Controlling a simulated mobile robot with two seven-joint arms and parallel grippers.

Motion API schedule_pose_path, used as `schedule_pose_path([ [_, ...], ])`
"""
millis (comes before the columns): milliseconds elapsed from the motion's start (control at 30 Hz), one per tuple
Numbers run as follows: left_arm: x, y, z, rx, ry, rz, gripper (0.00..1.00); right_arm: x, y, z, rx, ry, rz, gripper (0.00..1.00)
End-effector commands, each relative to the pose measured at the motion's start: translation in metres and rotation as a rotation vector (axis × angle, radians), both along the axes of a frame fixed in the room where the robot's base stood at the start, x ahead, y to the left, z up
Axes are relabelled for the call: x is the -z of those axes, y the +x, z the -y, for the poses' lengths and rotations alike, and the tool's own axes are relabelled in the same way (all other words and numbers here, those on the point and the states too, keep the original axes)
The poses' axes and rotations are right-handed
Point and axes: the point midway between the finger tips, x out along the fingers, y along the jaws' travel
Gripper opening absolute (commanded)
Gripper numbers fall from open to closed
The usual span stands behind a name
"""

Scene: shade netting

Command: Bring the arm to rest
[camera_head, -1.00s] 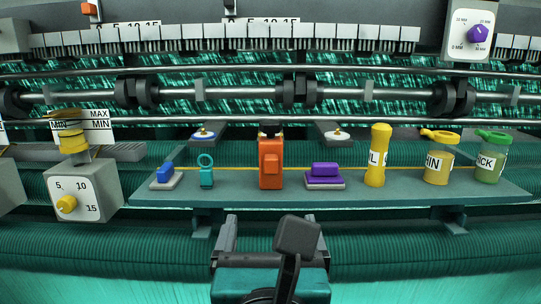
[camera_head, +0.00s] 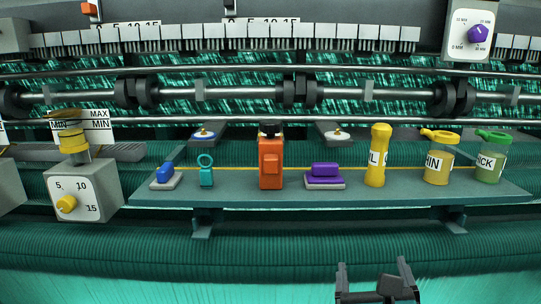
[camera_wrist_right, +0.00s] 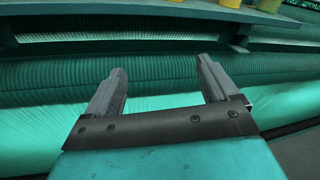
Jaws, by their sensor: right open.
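My right gripper (camera_head: 374,272) is at the bottom of the head view, right of the middle, below and in front of the shelf. Its two dark fingers stand apart with nothing between them. The right wrist view shows the same open, empty fingers (camera_wrist_right: 160,80) against the pale green netting (camera_wrist_right: 40,128) and the ribbed green roll. My left gripper does not show.
The green shelf (camera_head: 330,197) holds an orange tool (camera_head: 270,165), a purple block (camera_head: 325,170), a yellow cylinder (camera_head: 377,155), a yellow jar (camera_head: 438,160), a green-lidded jar (camera_head: 489,160) and small blue and teal items. A grey dial box (camera_head: 84,190) stands left. Space below the shelf is clear.

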Motion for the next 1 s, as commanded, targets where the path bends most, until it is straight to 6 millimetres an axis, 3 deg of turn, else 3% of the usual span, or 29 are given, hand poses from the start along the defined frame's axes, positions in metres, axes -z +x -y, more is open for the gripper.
schedule_pose_path([
  [267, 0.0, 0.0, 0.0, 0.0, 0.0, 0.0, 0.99, 0.098, 0.0, 0.009, 0.001, 0.631, -0.161, 0.87],
  [467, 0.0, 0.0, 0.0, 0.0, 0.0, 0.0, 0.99, 0.175, -0.022, 0.027, 0.153, 1.235, -0.264, 0.87],
  [600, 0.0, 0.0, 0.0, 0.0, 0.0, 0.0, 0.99, 0.222, -0.048, 0.046, 0.338, 1.66, -0.286, 0.87],
  [800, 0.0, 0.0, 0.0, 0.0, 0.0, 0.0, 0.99, 0.264, -0.086, 0.078, 0.627, 2.17, -0.224, 0.87],
  [1000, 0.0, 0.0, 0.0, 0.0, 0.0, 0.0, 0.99, 0.287, -0.119, 0.11, 0.872, 2.539, -0.095, 0.87],
])
